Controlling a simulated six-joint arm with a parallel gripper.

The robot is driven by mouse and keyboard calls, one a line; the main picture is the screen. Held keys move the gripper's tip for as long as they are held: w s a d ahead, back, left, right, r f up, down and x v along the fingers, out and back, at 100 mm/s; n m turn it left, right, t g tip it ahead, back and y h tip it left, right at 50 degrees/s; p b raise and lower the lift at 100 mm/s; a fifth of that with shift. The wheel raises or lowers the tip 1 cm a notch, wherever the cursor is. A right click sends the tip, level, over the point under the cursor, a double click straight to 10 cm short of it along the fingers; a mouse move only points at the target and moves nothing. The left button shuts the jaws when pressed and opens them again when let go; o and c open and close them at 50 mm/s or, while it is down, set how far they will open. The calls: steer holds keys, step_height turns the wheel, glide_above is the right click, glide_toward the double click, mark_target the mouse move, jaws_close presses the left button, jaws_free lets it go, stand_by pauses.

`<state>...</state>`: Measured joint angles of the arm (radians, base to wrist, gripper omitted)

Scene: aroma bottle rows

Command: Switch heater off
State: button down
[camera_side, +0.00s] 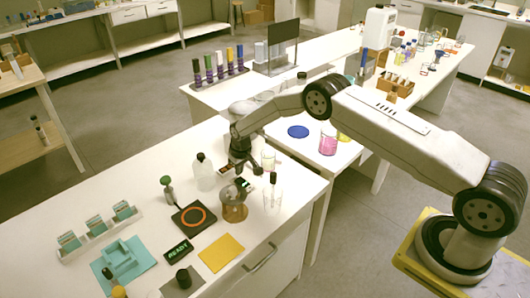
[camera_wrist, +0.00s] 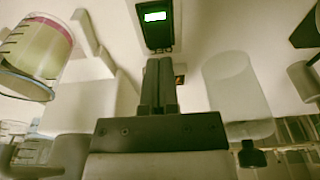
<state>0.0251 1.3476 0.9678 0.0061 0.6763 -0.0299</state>
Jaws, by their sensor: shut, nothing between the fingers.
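A black square plate with an orange ring (camera_side: 194,217), which looks like the heater, lies on the near white table in the side view. My gripper (camera_side: 240,172) is behind and to the right of it, low over the table, pointing down. A small dark device with a lit green display (camera_wrist: 155,16) shows in the wrist view, just beyond my fingertips. My gripper (camera_wrist: 158,62) is shut and empty there. I cannot tell whether the fingertips touch the device. A switch cannot be made out.
A brown-tinted beaker (camera_side: 233,207), a clear bottle (camera_side: 202,172) and glass vessels (camera_side: 272,197) stand close around my gripper. A dark READY sign (camera_side: 177,252) and a yellow mat (camera_side: 221,252) lie in front. A slide rack (camera_side: 97,228) is at the left. Bare table lies behind it.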

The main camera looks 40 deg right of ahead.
mark_target(241, 181)
steer(key=shift+f, duration=1.45)
stand_by(1.8)
steer(key=shift+r, duration=3.5)
steer(key=shift+r, duration=0.1)
steer(key=s+r, duration=1.5)
steer(key=s, duration=0.8)
steer(key=s+a+r, duration=0.1)
steer(key=s+r, duration=0.1)
steer(key=s, duration=0.8)
steer(key=shift+a+r+t, duration=0.2)
steer(key=shift+a+t, duration=0.05)
steer(key=shift+t, duration=0.15)
